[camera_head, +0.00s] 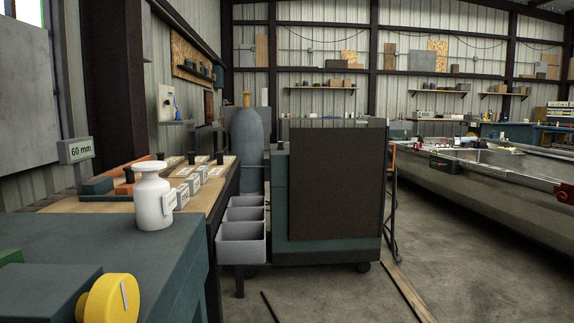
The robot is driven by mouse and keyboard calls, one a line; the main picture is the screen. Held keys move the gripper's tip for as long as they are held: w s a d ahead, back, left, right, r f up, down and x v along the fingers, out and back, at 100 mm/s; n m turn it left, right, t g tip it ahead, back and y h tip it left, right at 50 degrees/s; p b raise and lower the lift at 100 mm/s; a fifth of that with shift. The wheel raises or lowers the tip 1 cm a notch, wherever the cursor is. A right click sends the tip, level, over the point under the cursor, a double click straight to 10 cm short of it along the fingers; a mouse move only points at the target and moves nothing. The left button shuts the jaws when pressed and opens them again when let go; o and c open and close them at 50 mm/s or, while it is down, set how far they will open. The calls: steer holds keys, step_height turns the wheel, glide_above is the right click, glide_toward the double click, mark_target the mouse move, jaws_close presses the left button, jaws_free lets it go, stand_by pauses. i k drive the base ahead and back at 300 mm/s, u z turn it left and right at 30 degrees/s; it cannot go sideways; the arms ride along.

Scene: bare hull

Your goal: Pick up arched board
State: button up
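I cannot make out a board with a clearly arched outline. A large dark brown panel (336,186) stands upright against a teal cabinet on wheels (325,257); its visible outline is rectangular. Several small boards (437,52) lean on the wall ledge at the back, too small to tell their shape well. My gripper is not in view.
A teal bench (185,245) at left bears a white bottle (152,195) and a yellow knob (108,298). Grey bins (241,242) hang beyond its edge. A grey cylinder (246,150) stands behind. A long hull (500,180) lies right; the floor (450,270) before it is mostly clear.

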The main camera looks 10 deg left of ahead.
mark_target(216, 169)
steer(key=z, duration=0.3)
steer(key=i, duration=3.2)
steer(key=u, duration=2.65)
